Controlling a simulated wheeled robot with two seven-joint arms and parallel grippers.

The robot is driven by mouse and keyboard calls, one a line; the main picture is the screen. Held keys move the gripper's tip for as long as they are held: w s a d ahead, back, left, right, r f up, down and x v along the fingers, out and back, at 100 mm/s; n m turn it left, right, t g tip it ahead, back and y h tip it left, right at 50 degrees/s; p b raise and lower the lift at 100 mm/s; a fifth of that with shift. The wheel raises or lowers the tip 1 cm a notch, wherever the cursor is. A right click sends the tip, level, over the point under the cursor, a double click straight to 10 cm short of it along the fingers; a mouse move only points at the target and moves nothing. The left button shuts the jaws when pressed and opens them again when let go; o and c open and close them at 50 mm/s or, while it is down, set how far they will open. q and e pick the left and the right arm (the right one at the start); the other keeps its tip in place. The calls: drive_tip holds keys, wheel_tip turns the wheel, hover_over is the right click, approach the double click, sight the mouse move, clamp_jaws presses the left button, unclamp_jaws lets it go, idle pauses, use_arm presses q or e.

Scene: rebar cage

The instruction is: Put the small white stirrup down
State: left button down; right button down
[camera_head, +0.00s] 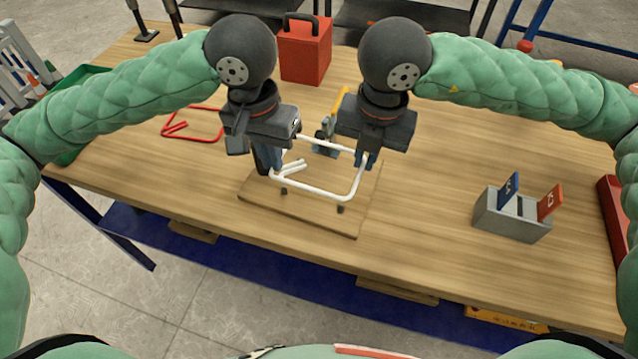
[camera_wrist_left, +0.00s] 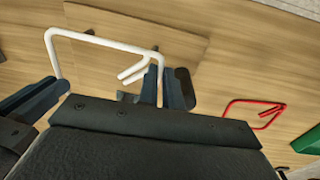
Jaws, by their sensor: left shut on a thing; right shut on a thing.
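The small white stirrup (camera_head: 318,197) is a bent rod loop with two short hooked ends near its left corner. It is level over the wooden board (camera_head: 262,205); I cannot tell whether it rests on the short dark pegs (camera_head: 340,209) or hangs just above them. My left gripper (camera_head: 268,162) is shut on its left side, by the hooked ends. My right gripper (camera_head: 365,160) is shut on its right side. In the left wrist view the stirrup (camera_wrist_left: 105,42) reaches in between my fingers, which hide part of it.
A red stirrup (camera_head: 200,137) lies on the table to the left, near a green tray (camera_head: 70,150). A red box (camera_head: 305,55) stands behind. A grey holder with blue and red cards (camera_head: 505,220) stands at right. A tool with a yellow handle (camera_head: 328,130) is behind the board.

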use_arm(q)
drive_tip(key=shift+a+f, duration=0.1)
drive_tip(key=shift+f, duration=0.15)
use_arm(e)
drive_tip(key=shift+d+f, duration=0.1)
drive_tip(key=shift+f, duration=0.15)
